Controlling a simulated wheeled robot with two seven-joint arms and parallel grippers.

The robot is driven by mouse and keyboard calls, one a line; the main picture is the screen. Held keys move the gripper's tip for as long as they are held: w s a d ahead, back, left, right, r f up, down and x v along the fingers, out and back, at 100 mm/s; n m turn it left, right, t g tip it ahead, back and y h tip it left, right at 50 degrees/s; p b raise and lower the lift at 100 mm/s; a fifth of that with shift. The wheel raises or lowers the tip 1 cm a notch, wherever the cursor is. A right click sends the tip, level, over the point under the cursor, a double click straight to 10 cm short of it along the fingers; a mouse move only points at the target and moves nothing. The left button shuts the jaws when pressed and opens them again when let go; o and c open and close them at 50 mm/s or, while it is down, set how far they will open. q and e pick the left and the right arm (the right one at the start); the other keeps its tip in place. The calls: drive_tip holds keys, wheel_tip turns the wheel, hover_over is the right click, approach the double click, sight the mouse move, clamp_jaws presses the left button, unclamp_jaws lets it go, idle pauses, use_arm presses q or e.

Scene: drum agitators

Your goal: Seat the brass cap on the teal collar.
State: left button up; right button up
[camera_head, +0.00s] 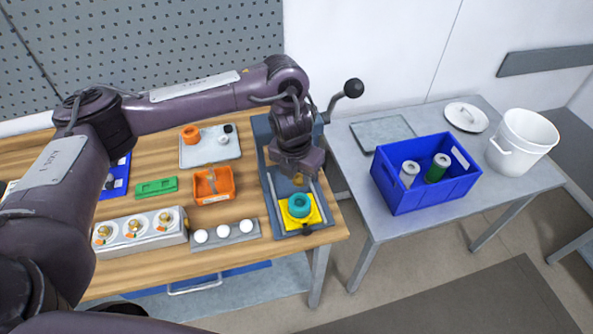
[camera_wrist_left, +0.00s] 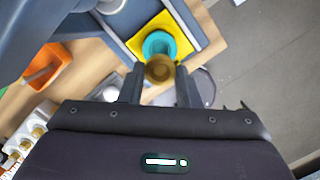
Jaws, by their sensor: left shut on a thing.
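The brass cap (camera_wrist_left: 160,69) is between the fingertips of my left gripper (camera_wrist_left: 160,86), which is shut on it. In the head view the gripper (camera_head: 299,174) points down, and only a little of the cap (camera_head: 299,181) shows below it. The teal collar (camera_head: 299,205) is a ring on a yellow square plate (camera_head: 311,217). The cap is apart from the collar in the head view, on its far side. In the wrist view the cap overlaps the near edge of the teal collar (camera_wrist_left: 152,41); the exact height gap is unclear. My right gripper is out of view.
Left are an orange bin (camera_head: 229,185) and a strip (camera_head: 211,246) with white balls. A blue crate (camera_head: 406,203) stands on the right table.

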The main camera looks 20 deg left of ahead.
use_arm(q)
drive_tip(key=shift+d+f, duration=0.1)
drive_tip(key=shift+d, duration=0.15)
drive_tip(key=shift+f, duration=0.15)
drive_tip(key=shift+a+f+b, duration=0.15)
drive_tip(key=shift+f+b, duration=0.2)
drive_tip(key=shift+b, duration=0.15)
wheel_tip(320, 180, down, 5)
drive_tip(key=b, duration=0.5)
drive_tip(key=shift+f, duration=0.2)
drive_tip(key=shift+a+f+b, duration=0.1)
drive_tip(key=shift+f+b, duration=0.2)
drive_tip(key=shift+f, duration=0.2)
drive_tip(key=shift+f, duration=0.1)
drive_tip(key=shift+f+b, duration=0.45)
drive_tip(key=shift+b, duration=0.05)
